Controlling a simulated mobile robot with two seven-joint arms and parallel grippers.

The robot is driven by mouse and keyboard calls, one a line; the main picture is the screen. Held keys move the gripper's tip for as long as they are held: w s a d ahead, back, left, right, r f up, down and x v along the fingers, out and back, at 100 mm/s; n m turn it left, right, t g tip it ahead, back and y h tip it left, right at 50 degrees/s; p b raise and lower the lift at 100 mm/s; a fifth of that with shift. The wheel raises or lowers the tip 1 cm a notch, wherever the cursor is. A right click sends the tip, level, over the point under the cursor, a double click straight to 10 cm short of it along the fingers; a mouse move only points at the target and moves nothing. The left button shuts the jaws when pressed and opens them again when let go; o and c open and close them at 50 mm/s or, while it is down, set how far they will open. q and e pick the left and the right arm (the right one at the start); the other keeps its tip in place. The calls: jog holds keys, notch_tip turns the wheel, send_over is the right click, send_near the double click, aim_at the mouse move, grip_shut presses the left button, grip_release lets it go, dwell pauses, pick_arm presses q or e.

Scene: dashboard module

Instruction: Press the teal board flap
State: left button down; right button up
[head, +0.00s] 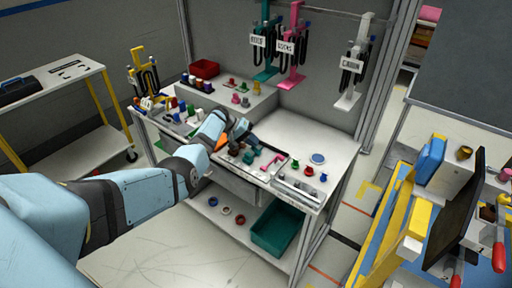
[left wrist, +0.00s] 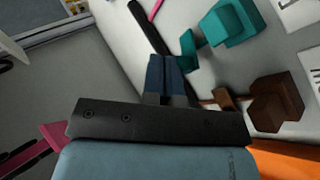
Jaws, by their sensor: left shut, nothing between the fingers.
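The teal board flap (left wrist: 188,48) shows in the left wrist view as a small teal plate beside a larger teal block (left wrist: 232,22). My left gripper (head: 250,139) is shut and empty. Its dark blue fingertips (left wrist: 165,62) lie close to the teal flap's left lower side in the left wrist view. I cannot tell whether they touch it. My right gripper is not in view.
Brown blocks (left wrist: 275,103) stand close to the right of my fingers in the left wrist view. A pink piece (head: 272,163) lies right of the teal one on the bench. A teal bin (head: 278,230) is on the lower shelf. The bench's back right (head: 318,140) is mostly clear.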

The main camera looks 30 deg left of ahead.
pick_arm(q)
jog(key=shift+a+f+b, duration=0.3)
jog(key=shift+f+b, duration=0.05)
jog(key=shift+b, duration=0.1)
jog(key=shift+r+p, duration=0.3)
jog(key=shift+r, duration=0.1)
jog(key=shift+r+p, duration=0.55)
jog(key=shift+r, duration=0.1)
